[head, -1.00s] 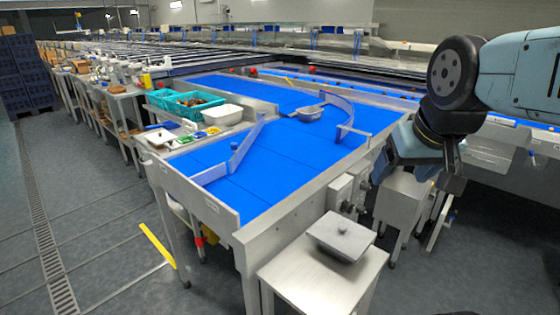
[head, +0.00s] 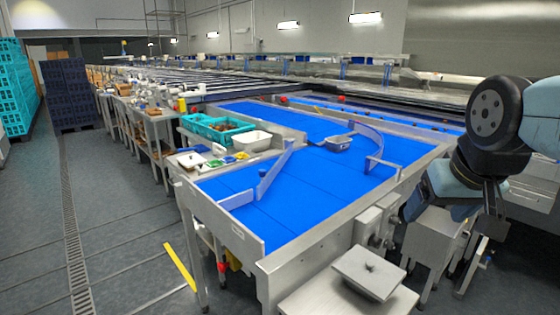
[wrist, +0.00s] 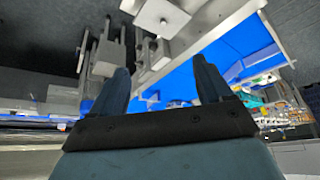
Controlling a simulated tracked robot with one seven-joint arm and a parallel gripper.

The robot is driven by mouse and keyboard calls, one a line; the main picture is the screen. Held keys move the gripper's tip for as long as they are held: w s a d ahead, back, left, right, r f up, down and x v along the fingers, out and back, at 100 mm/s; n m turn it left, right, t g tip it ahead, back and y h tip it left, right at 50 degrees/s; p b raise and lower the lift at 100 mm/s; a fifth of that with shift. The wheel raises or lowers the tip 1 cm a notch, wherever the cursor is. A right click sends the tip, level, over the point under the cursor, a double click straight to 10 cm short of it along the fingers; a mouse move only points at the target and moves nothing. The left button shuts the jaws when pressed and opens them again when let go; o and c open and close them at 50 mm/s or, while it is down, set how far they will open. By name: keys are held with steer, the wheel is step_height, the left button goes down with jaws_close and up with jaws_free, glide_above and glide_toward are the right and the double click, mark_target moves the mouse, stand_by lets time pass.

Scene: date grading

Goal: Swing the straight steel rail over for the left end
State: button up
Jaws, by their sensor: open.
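The straight steel rail (head: 273,176) stands on edge on the blue belt (head: 300,195), slanting from the near left toward the middle. Its near end meets a short steel piece (head: 237,199) by the belt's left side. A curved steel rail (head: 372,138) stands on the belt's right, with a grey pan (head: 338,143) between the two. My gripper (wrist: 161,65) is open and empty in the wrist view, its two fingers apart. It is off the right side of the table, well away from the straight rail.
A steel stand with a lidded square pan (head: 370,273) is at the table's near right corner. Control boxes (head: 378,222) stick out from the table's right side. Teal crates (head: 215,128) and a white tub (head: 252,140) line the left side.

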steer(key=shift+c, duration=0.4)
steer(key=shift+w, duration=0.1)
steer(key=shift+c, duration=0.7)
steer(key=shift+m+g, duration=0.6)
steer(key=shift+g, duration=0.1)
steer(key=w+a, duration=0.1)
steer(key=w, duration=0.1)
steer(key=w+a, duration=0.2)
steer(key=w, duration=0.1)
steer(key=w+a+r, duration=0.1)
steer(key=w, duration=0.2)
steer(key=shift+a, duration=0.2)
steer(key=shift+c, duration=0.7)
steer(key=w+a+f+m+g+y, duration=0.1)
steer(key=w+a+f, duration=0.1)
steer(key=w+a, duration=0.45)
steer(key=m+g+y, duration=0.5)
steer(key=m+y, duration=0.6)
steer(key=y, duration=0.2)
glide_toward(262, 170)
steer(key=s, duration=1)
steer(key=w+d+f+m+t+y, duration=0.2)
steer(key=w+d+f+m+y, duration=0.25)
steer(key=w, duration=0.45)
steer(key=shift+h, duration=0.25)
steer(key=a, duration=1.4)
steer(key=shift+r, duration=0.35)
